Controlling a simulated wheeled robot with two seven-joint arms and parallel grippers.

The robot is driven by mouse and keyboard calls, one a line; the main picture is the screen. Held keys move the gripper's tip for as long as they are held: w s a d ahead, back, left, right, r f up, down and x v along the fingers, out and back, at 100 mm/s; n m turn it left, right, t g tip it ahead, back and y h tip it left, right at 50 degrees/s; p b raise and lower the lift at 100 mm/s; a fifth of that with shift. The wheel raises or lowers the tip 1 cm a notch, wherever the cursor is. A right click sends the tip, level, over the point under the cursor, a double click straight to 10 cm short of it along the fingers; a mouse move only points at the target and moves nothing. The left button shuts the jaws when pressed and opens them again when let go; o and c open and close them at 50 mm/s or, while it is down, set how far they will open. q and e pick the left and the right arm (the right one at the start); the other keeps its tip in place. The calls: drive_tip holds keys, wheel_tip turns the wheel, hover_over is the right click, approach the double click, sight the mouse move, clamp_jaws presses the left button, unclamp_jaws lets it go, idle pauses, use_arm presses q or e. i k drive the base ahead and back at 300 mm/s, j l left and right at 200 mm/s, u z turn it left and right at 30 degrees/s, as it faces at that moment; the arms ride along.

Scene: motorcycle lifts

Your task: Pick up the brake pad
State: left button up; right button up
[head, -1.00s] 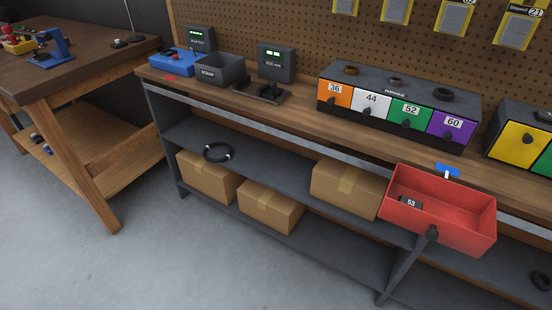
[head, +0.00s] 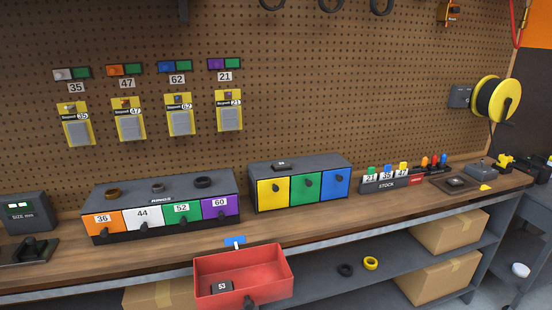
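I cannot tell for sure which thing is the brake pad. A small dark block marked 53 (head: 222,287) lies inside the open red drawer (head: 262,282), toward its left end. Another small dark piece (head: 281,164) lies on top of the cabinet with yellow, green and blue drawers (head: 258,179); it is too small to make out. Neither of my grippers shows in the head view, and nothing is seen touching the block or the drawer.
The drawer juts out from the workbench (head: 330,230). A cabinet numbered 36, 44, 52 and 60 (head: 100,237) stands behind it. A stock rack (head: 388,184) is at right. A black ring (head: 345,270), a yellow ring (head: 371,263) and boxes (head: 437,281) sit on shelves below.

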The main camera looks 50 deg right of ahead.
sight(454, 182)
drive_tip(key=z, duration=2.7)
drive_tip(key=i+l, duration=0.15)
drive_tip(key=i, duration=0.25)
